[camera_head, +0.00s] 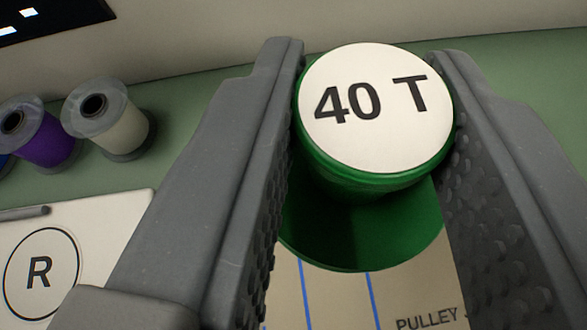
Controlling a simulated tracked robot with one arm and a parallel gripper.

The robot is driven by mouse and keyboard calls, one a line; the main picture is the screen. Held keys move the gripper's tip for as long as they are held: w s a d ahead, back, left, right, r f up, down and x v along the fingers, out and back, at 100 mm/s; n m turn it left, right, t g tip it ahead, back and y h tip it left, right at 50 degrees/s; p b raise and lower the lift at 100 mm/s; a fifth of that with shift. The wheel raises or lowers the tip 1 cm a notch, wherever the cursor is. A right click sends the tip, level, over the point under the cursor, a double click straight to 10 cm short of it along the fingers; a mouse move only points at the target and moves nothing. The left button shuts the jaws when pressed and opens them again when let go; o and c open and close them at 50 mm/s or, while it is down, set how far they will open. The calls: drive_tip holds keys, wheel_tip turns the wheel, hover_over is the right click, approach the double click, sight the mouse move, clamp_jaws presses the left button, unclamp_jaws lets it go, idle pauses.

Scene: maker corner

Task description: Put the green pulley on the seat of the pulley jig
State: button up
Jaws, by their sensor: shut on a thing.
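The green pulley (372,135) has a white round top marked "40 T" and a wider green flange below. My gripper (372,95) is shut on it, one textured finger on each side, and the pulley looks slightly tilted in this view. Below it is a pale board with blue lines and the partly cut-off print "PULLEY J", which looks like the pulley jig (395,291). The jig's seat is not visible; the pulley and fingers cover much of the board. I cannot tell whether the pulley touches the jig.
A white board marked with a circled "R" (40,272) lies at the lower left, a grey rod on its edge. Spools, one purple (45,140) and one cream (108,122), stand at the left back. A pale wall rises behind the green tabletop (190,95).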

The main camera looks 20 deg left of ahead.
sight(333, 216)
wheel_tip(333, 216, down, 10)
drive_tip(key=shift+r+b, duration=0.25)
drive_tip(key=shift+b, duration=0.75)
drive_tip(key=shift+r, duration=0.1)
drive_tip(key=shift+s+f, duration=0.15)
drive_tip(key=shift+f, duration=0.3)
